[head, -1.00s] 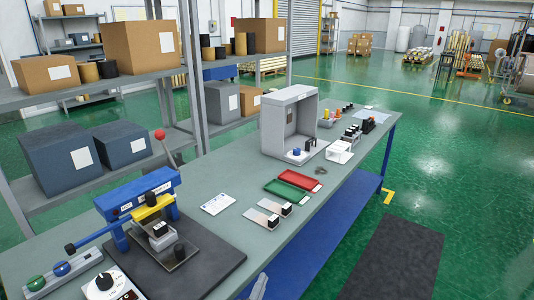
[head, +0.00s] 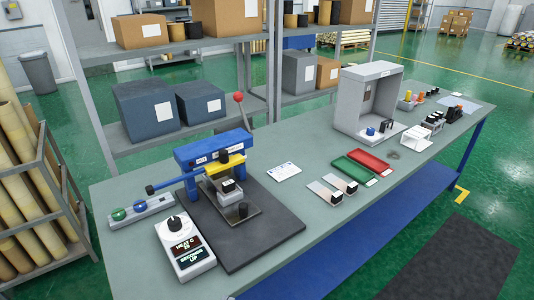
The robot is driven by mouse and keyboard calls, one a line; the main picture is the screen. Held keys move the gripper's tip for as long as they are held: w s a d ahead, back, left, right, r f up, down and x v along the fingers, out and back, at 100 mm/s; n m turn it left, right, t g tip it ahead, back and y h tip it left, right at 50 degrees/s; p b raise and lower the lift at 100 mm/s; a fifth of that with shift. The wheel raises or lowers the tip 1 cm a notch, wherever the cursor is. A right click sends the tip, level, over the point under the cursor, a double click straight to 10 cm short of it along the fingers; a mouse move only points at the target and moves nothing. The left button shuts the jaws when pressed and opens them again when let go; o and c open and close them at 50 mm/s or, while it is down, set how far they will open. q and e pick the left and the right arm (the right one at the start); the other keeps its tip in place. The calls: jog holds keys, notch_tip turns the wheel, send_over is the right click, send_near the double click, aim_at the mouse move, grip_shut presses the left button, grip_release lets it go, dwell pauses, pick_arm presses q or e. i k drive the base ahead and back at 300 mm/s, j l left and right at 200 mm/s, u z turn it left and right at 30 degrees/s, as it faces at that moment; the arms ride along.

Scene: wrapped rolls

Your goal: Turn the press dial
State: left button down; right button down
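The press dial is a black round knob (head: 174,224) on a white control box (head: 184,250) at the near left of the bench. The box has two small dark displays with lit text below the knob; the upper one seems to read "HEAT C". The blue press (head: 211,149) with a yellow part and a red-ball lever stands just behind and right of the box, on a dark mat (head: 262,229). Nothing touches the knob. Neither of my grippers shows in the head view.
A strip with green and blue buttons (head: 139,210) lies left of the press. A white card (head: 284,172), green tray (head: 349,176) and red tray (head: 369,161) lie farther right. A grey open cabinet (head: 367,104) stands beyond. Shelves with boxes line the back.

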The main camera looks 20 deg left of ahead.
aim_at(175, 224)
jog(key=u, duration=1.2)
